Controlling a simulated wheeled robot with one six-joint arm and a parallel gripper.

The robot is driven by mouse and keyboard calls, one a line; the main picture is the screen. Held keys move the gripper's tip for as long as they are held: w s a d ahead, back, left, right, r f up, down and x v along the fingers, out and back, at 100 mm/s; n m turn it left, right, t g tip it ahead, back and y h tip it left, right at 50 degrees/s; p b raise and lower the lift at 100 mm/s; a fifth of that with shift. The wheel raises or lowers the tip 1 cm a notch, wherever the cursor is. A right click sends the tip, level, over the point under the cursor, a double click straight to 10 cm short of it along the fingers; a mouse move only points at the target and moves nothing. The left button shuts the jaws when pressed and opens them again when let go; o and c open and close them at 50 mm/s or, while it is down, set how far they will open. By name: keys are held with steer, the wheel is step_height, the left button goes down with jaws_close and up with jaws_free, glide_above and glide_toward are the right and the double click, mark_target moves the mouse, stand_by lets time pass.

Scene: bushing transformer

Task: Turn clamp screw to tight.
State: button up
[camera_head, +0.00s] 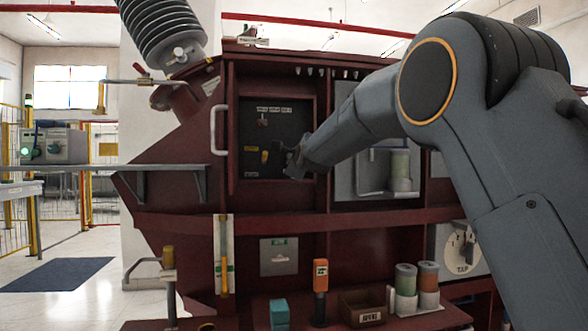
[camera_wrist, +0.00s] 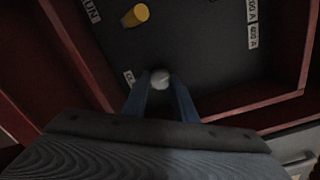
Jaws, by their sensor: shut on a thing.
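The clamp screw appears to be the round pale-grey head (camera_wrist: 160,79) on the dark panel (camera_wrist: 205,55) in the wrist view. My gripper (camera_wrist: 161,88) has one finger on each side of its head and is shut on it. A small white label, partly readable, sits just left of the head. In the head view my gripper (camera_head: 292,161) reaches into the recessed dark panel (camera_head: 275,137) near its lower right edge. There the screw is hidden by the gripper. The screw's turn angle cannot be told.
A yellow knob (camera_wrist: 136,15) sits nearby on the same panel; it also shows in the head view (camera_head: 264,156). The dark red cabinet frame (camera_wrist: 262,106) borders the recess closely. A pale handle (camera_head: 214,130) stands left of it. A shelf with spools (camera_head: 405,280) lies below.

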steer(key=shift+f+m+b, duration=0.1)
steer(key=shift+m+b, duration=0.4)
steer(key=shift+b, duration=0.15)
steer(key=o, duration=1)
steer(key=v, duration=0.7)
steer(key=shift+s+d+b, duration=0.2)
steer(key=shift+s+b, duration=0.2)
